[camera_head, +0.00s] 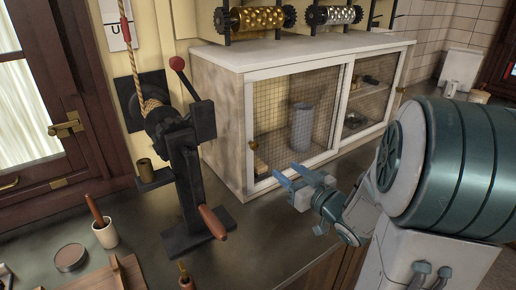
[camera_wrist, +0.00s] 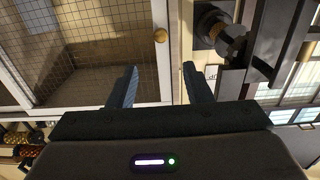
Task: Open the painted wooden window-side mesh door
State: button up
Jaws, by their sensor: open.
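The window-side mesh door (camera_head: 298,68) is the left one on the low cabinet, a pale painted frame with wire mesh. It looks shut. Its small round knob (camera_head: 253,145) is on the left side of the frame; it also shows in the wrist view (camera_wrist: 160,35). My gripper (camera_head: 289,175) is in front of the door's lower part, right of and below the knob in the head view. In the wrist view my gripper (camera_wrist: 160,70) has its two fingers apart with nothing between them, and the knob appears beyond the fingertips, apart from them.
A black crank stand (camera_head: 185,170) with a red-knobbed lever and rope stands left of the cabinet, close to the door's knob side. The second mesh door (camera_head: 374,110) is on the right. A cup with a brush (camera_head: 105,233) stands front left. The counter before the cabinet is mostly clear.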

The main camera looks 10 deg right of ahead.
aim_at(256, 146)
jog(key=p+x, duration=0.2)
jog(key=x, duration=1.1)
jog(key=shift+w+a+r, duration=0.1)
jog(key=shift+w+a, duration=0.1)
jog(key=shift+w, duration=0.15)
grip_shut()
